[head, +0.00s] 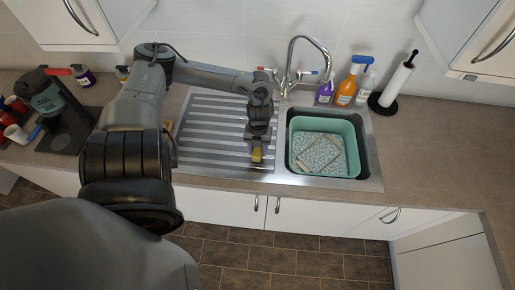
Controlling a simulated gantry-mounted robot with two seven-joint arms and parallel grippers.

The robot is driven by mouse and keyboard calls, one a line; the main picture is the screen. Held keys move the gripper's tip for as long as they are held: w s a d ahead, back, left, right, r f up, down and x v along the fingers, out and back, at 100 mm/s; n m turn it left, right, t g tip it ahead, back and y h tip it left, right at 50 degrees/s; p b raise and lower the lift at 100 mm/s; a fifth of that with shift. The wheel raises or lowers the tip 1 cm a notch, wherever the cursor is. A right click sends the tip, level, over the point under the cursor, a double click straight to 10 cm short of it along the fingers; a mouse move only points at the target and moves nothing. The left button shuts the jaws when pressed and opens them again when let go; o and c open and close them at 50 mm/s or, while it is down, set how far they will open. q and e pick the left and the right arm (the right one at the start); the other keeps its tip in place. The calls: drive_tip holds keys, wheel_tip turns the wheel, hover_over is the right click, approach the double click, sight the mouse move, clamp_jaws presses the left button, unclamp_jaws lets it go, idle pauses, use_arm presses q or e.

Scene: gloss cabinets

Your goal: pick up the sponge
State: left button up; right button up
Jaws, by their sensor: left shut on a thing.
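The sponge (257,155) is a small yellow block with a darker side, at the front part of the ribbed draining board (205,133). My left gripper (257,147) reaches down from above and is shut on the sponge. The fingers hide part of it. I cannot tell whether the sponge touches the board. My right gripper is not in view.
A green basin (359,130) sits in the sink just right of the gripper. The tap (291,65) rises behind. Several bottles, including an orange one (347,88), and a paper towel holder (397,82) stand back right. A coffee machine (50,100) stands left. The right counter is clear.

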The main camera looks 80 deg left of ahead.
use_arm(q)
drive_tip(key=w+d+r+b, duration=0.1)
drive_tip(key=d, duration=0.1)
drive_tip(key=w+d+r+b, duration=0.1)
drive_tip(key=d, duration=0.1)
drive_tip(key=shift+w+r, duration=0.2)
drive_tip(key=shift+r, duration=0.2)
drive_tip(key=w+d+r+p, duration=0.3)
drive_tip(key=d+r, duration=0.1)
drive_tip(key=d, duration=0.2)
drive_tip(key=shift+r+p, duration=0.3)
drive_tip(key=shift+p, duration=0.1)
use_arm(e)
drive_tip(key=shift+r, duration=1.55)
use_arm(q)
drive_tip(key=shift+w+d, duration=0.1)
drive_tip(key=shift+d, duration=0.05)
